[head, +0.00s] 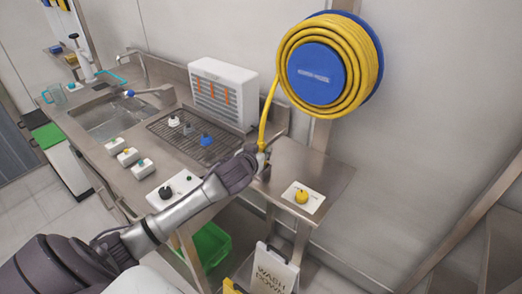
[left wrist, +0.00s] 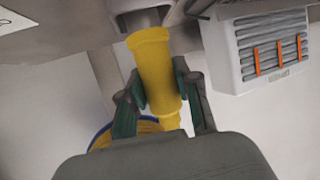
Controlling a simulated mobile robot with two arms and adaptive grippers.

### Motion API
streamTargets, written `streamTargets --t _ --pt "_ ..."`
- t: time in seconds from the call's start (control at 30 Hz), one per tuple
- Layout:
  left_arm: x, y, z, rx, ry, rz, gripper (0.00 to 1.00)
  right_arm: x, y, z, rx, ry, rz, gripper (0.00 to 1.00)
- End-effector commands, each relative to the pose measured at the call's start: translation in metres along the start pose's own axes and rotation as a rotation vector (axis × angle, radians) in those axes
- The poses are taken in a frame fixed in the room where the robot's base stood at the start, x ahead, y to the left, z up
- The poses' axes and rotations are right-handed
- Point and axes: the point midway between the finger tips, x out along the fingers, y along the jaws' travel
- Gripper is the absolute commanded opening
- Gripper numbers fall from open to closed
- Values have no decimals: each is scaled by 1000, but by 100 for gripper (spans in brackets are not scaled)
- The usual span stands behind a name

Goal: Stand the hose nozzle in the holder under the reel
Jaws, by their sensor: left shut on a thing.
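The yellow hose nozzle (left wrist: 151,55) is between the fingers of my left gripper (left wrist: 158,84), which is shut on it. In the head view my left gripper (head: 257,160) is at the back of the steel counter, where the yellow hose (head: 263,122) hangs down from the blue reel (head: 315,75) on the wall. In the left wrist view a grey cylindrical part (left wrist: 140,20) lies just past the nozzle's wide end; I cannot tell whether it is the holder or whether the nozzle is inside it. In the head view my gripper mostly hides the nozzle. My right gripper is not in view.
A white slatted unit (head: 223,93) stands left of the gripper, behind a drain grate (head: 194,136) with small fittings. A white plate with a yellow knob (head: 302,197) is on the right. A white box with a black knob (head: 173,190) stands near the front edge.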

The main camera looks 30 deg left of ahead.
Motion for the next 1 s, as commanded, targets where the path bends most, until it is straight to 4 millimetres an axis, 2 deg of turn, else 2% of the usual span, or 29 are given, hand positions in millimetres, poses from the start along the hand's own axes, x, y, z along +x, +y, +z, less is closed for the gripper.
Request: streamTargets --t 0.33,0.37,0.5,0.83,1.0 --pt "1 0 3 -2 2 1 0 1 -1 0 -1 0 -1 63" --pt "2 0 4 -1 1 0 34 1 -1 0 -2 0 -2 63" --pt "1 0 3 -1 1 0 57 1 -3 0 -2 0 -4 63" --pt "0 0 0 0 2 0 57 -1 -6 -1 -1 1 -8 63" --pt "-17 0 3 0 1 1 57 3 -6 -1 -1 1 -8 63"
